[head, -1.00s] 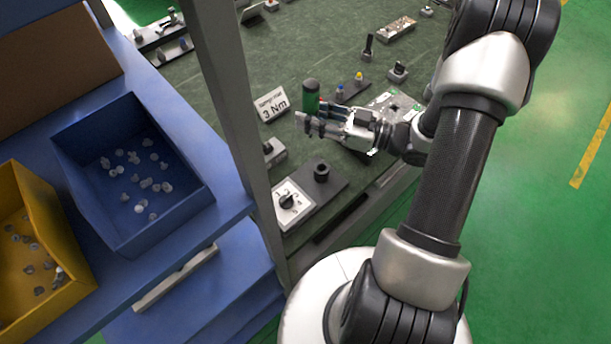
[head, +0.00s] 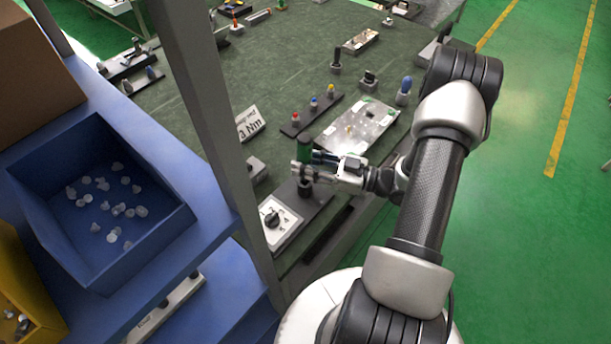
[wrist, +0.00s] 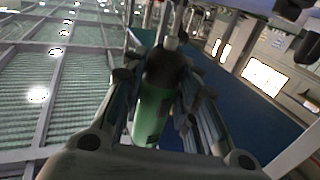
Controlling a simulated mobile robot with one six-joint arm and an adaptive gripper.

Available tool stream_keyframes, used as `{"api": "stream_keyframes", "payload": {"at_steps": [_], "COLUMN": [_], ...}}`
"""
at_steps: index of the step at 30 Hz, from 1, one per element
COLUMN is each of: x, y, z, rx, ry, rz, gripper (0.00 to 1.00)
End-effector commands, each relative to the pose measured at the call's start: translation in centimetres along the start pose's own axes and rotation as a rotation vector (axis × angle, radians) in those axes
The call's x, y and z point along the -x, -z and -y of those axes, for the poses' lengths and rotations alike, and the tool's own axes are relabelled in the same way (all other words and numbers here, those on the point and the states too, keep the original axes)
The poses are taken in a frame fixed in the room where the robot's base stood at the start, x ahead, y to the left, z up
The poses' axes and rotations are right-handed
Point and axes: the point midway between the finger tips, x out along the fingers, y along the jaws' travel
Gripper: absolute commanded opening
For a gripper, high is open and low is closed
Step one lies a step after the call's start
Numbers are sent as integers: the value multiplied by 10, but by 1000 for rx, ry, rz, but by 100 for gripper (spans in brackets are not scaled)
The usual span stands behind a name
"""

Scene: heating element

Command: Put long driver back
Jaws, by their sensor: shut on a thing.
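The long driver (head: 304,152), green with a dark top end, is upright in my gripper (head: 308,172). My gripper is shut around it. In the wrist view the green body of the driver (wrist: 152,113) sits between the two fingers (wrist: 160,95). Below the gripper is a dark base plate (head: 312,207) with a black round holder, partly hidden by the gripper and driver. The lower end of the driver is hidden, so I cannot tell whether it is in the holder or above it.
A white box with a black knob (head: 274,222) adjoins the base plate. A "3 Nm" sign (head: 250,124) stands behind. A metal plate (head: 358,128) and a strip with coloured knobs (head: 312,112) lie farther back. A grey post (head: 205,90) and blue bin (head: 100,200) are at left.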

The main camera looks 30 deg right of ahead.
Motion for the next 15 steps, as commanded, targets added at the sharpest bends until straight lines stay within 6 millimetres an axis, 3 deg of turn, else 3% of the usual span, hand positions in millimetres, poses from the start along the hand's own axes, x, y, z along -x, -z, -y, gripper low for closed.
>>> {"api": "stream_keyframes", "payload": {"at_steps": [10,15], "x": [0,0], "y": [-41,-43], "z": [0,0], "rx": [-1,1], "ry": [0,0], "rz": [-2,-2], "gripper": [0,0]}}
